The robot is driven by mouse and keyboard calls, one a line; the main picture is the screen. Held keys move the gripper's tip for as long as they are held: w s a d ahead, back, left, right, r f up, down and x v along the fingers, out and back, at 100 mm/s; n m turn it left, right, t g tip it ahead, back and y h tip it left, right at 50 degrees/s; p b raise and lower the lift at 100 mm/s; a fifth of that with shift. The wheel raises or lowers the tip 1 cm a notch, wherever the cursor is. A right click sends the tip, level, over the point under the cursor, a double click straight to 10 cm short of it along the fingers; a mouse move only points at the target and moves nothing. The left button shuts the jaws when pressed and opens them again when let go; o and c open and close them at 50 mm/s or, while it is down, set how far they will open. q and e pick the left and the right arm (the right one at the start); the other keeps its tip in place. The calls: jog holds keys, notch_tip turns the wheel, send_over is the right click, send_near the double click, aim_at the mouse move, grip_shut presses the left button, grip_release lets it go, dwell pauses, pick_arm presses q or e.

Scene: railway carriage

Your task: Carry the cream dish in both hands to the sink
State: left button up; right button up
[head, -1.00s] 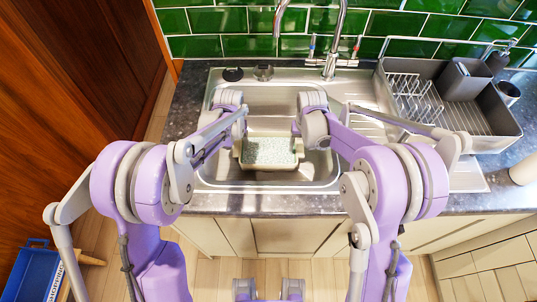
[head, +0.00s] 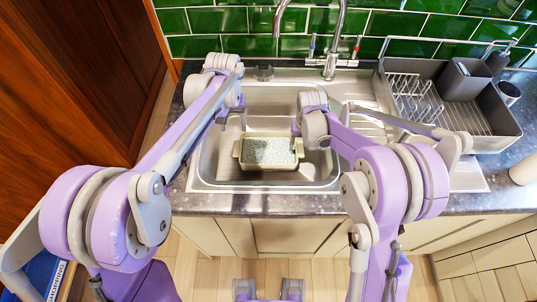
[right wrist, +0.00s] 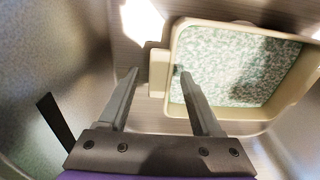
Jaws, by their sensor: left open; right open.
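The cream dish (head: 243,157) sits in the sink (head: 215,178), with speckled green-white contents and a handle at each end. It also shows in the right wrist view (right wrist: 172,108). My left gripper (head: 232,118) is open and empty, above and left of the dish, apart from its left handle. My right gripper (right wrist: 158,72) is open by the dish's near handle. In the right wrist view its fingertips lie either side of that handle, one overlapping the rim; contact is unclear. In the head view its fingers are mostly hidden behind my wrist.
The tap (head: 331,62) stands behind the sink. A grey dish rack (head: 490,132) is on the right of the worktop. A wooden panel (head: 80,70) is at the left.

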notch_tip(320, 180, up, 12)
jog(key=shift+s, duration=0.35)
jog(key=shift+d+f, duration=0.1)
dwell(0.4)
